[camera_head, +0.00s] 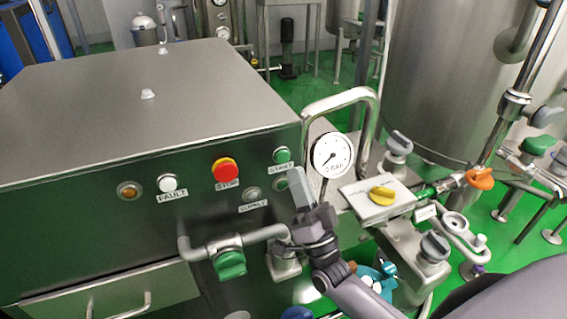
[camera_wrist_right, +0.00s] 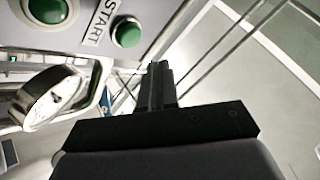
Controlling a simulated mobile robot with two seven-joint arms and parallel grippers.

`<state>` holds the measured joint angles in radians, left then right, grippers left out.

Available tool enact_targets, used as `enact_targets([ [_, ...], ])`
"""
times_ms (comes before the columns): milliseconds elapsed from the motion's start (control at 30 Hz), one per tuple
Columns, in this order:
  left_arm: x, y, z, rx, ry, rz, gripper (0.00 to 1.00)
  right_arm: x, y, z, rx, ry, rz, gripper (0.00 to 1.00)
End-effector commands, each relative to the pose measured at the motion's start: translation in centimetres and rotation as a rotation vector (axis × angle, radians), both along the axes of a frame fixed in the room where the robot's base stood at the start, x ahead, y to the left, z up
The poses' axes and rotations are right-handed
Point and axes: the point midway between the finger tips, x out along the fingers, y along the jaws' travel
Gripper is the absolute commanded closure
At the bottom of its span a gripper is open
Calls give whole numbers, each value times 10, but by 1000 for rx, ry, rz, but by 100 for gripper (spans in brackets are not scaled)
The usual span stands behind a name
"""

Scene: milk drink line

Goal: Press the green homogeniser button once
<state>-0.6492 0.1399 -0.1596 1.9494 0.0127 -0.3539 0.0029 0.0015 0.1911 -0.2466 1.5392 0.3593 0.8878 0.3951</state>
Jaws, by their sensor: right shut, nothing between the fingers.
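The green START button (camera_head: 282,155) is on the front panel of the steel homogeniser cabinet, with its START label (camera_head: 281,168) just below. It also shows at the upper left of the wrist view (camera_wrist_right: 45,9). A second, smaller green button (camera_head: 280,184) lies below the label; in the wrist view it is right of the label (camera_wrist_right: 127,33). My right gripper (camera_head: 297,172) is shut and empty, its fingertips just right of these two in the head view. In the wrist view the fingertips (camera_wrist_right: 158,67) appear apart from both buttons. My left gripper is not in view.
A red STOP button (camera_head: 226,170) and a white FAULT button (camera_head: 168,183) are left on the panel. A pressure gauge (camera_head: 332,155) and bent pipe (camera_head: 366,115) stand right of my fingers. A green-handled valve (camera_head: 230,264) is below. Yellow (camera_head: 382,194) and orange (camera_head: 480,178) handles lie right.

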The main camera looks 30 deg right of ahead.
Motion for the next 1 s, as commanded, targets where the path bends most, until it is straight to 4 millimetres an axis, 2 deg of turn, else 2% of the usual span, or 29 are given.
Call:
enact_targets([
  [100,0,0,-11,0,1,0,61,13,-1,-2,0,-2,0,100],
  [300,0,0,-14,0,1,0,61,23,-1,-1,1,0,1,100],
  [1000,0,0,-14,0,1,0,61,24,-1,0,1,0,1,100],
])
